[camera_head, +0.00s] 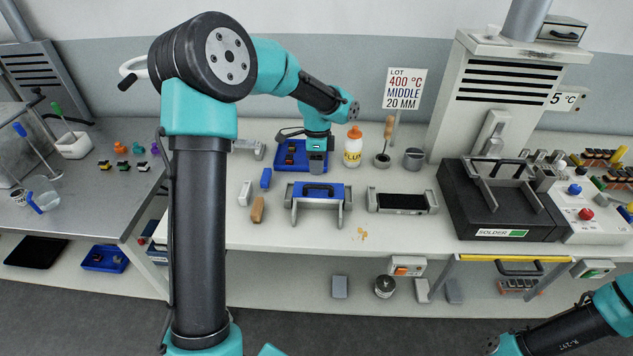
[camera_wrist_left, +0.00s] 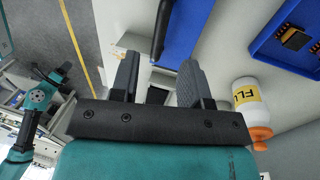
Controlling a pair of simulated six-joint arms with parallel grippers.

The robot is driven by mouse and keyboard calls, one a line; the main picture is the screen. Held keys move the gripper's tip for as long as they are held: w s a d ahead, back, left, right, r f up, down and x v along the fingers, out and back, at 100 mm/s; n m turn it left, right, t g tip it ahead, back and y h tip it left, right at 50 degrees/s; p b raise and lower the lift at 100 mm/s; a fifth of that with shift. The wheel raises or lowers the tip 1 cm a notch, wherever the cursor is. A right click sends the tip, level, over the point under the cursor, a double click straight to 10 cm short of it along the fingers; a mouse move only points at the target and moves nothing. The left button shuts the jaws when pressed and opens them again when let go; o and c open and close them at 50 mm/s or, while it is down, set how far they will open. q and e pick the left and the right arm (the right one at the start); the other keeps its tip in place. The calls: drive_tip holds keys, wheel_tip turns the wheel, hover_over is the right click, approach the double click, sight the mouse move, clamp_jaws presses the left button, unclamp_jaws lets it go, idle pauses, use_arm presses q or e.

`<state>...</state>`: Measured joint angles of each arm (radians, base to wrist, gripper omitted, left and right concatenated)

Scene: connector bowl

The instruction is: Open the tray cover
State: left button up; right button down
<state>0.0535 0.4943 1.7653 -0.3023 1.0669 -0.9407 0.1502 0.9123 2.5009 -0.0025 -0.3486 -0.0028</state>
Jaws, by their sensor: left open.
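The tray cover (camera_head: 333,198) is blue with a black handle (camera_head: 318,187) on top, and it sits on a grey frame at the middle of the bench. My left gripper (camera_head: 318,165) hangs just behind and above the cover in the head view. In the left wrist view, the left gripper (camera_wrist_left: 158,80) is open and empty, with its two black fingers apart. The black handle (camera_wrist_left: 161,32) and part of the blue cover (camera_wrist_left: 186,32) lie beyond the fingertips, apart from them. The inside of the tray is hidden.
A blue parts tray (camera_head: 289,155) stands behind the gripper. A flux bottle (camera_head: 353,148) is close on its right. A dark-topped tray (camera_head: 402,202) lies to the right of the cover, then a black solder unit (camera_head: 468,215). The bench front is mostly clear.

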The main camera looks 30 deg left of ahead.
use_arm(q)
drive_tip(key=f, duration=0.4)
drive_tip(key=s+f, duration=0.1)
drive_tip(key=f, duration=0.1)
drive_tip(key=shift+d, duration=0.25)
clamp_jaws()
